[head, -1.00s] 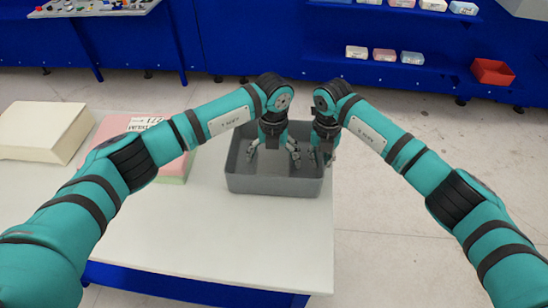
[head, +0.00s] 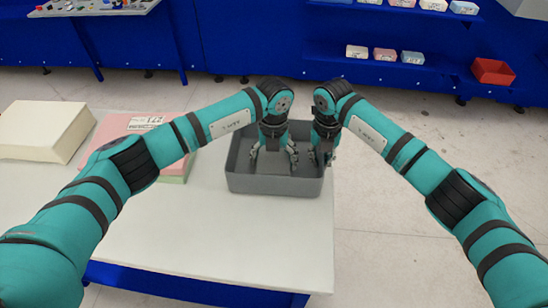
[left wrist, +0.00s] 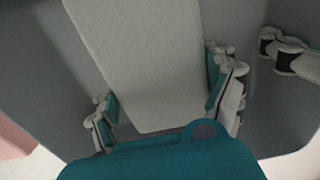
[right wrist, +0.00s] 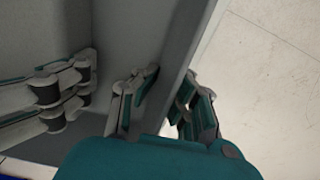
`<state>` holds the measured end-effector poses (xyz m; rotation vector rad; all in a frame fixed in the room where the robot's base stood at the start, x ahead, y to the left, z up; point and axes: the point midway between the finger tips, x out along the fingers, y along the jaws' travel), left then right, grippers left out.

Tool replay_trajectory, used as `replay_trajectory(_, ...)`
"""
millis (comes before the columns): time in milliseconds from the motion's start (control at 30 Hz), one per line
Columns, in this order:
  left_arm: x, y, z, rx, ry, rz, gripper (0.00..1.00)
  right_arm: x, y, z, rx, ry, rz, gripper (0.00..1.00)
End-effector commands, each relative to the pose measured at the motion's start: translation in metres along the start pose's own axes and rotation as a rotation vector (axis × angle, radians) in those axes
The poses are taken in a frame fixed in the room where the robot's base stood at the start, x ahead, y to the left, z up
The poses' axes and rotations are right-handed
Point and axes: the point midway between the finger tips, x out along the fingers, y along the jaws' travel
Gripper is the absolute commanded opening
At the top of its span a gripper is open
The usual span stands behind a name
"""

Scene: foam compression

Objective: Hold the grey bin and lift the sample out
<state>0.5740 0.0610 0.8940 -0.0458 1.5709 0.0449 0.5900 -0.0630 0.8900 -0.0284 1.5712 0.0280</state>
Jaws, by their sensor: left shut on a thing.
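The grey bin (head: 275,186) stands on the white table near its right edge. The sample (left wrist: 150,60), a pale grey block, fills the middle of the left wrist view inside the bin. My left gripper (head: 273,160) reaches down into the bin. Its fingers (left wrist: 165,95) are shut on the sample from two opposite sides. My right gripper (head: 321,158) is at the bin's right wall. In the right wrist view its fingers (right wrist: 161,97) are close together, one on each side of the wall, and look shut on it. In the head view the sample does not stand out.
A pink and green foam stack (head: 172,165) with a label lies left of the bin, partly behind my left arm. A cream block (head: 40,130) lies at the table's far left. The front of the white table (head: 215,235) is clear.

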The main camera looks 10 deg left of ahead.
Motion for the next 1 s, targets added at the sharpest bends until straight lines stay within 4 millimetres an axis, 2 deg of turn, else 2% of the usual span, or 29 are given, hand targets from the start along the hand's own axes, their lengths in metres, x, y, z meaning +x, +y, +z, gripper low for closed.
replay_trajectory(167, -0.020, 0.000, 0.001, 0.000, -0.004, 0.000, 0.58, -0.001, 0.001, 0.000, -0.001, -0.001, 0.001, 0.00)
replay_trajectory(400, -0.068, 0.000, 0.001, 0.001, -0.005, -0.001, 0.58, -0.001, 0.001, 0.000, -0.001, -0.001, 0.001, 0.00)
replay_trajectory(600, -0.095, 0.000, 0.000, 0.001, -0.002, 0.000, 0.58, 0.000, 0.000, 0.000, -0.001, -0.001, 0.001, 0.00)
replay_trajectory(933, -0.100, 0.000, 0.000, 0.000, 0.000, 0.000, 0.58, -0.001, 0.000, 0.000, -0.001, -0.001, 0.001, 0.00)
replay_trajectory(1000, -0.100, 0.000, 0.000, 0.000, 0.000, 0.000, 0.58, -0.001, 0.000, 0.000, -0.001, -0.001, 0.001, 0.12)
